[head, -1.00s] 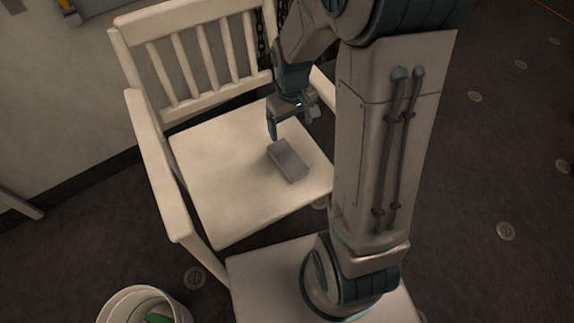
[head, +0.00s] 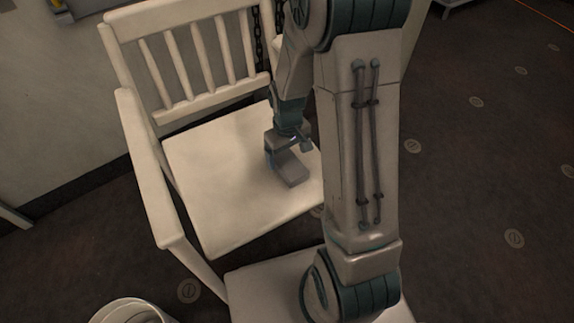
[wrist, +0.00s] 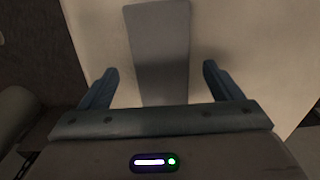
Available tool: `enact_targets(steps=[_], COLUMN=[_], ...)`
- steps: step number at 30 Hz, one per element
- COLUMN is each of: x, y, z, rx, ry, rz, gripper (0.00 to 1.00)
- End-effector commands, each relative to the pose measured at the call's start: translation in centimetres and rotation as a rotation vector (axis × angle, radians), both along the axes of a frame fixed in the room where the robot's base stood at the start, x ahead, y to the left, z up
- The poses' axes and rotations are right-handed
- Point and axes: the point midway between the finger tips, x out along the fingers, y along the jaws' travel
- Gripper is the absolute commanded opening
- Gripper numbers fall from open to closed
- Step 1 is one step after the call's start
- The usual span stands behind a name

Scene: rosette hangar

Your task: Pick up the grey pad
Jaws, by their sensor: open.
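The grey pad (head: 291,171) is a flat oblong block lying on the seat of the white chair (head: 215,190), toward the seat's right side. My gripper (head: 284,150) is down at the pad's far end and hides part of it. In the wrist view, the pad (wrist: 160,50) runs away from the gripper, between the lines of the two blue fingers. The gripper (wrist: 160,88) is open, with a finger on each side of the pad's near end and gaps between. I cannot tell whether the fingertips touch the seat.
The chair has a slatted back (head: 195,60) and a left armrest (head: 145,165) that rises beside the seat. A white bucket (head: 130,312) stands on the floor at the lower left. The left part of the seat is bare.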

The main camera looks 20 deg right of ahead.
Motion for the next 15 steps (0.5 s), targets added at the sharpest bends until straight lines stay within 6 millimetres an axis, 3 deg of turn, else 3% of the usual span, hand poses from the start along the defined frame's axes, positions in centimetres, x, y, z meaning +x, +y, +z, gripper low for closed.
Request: enact_targets(steps=[1,5,13,15], x=[0.0,0.0,0.1,0.1], y=[0.2,0.2,0.2,0.2], z=[-1.3,-3.1,-3.2,-3.2], rx=[0.000,0.000,0.000,0.000], ry=[0.001,0.002,-0.001,-0.001], rz=[0.001,0.000,0.000,0.000], gripper=[0.85,0.85,0.85,0.66])
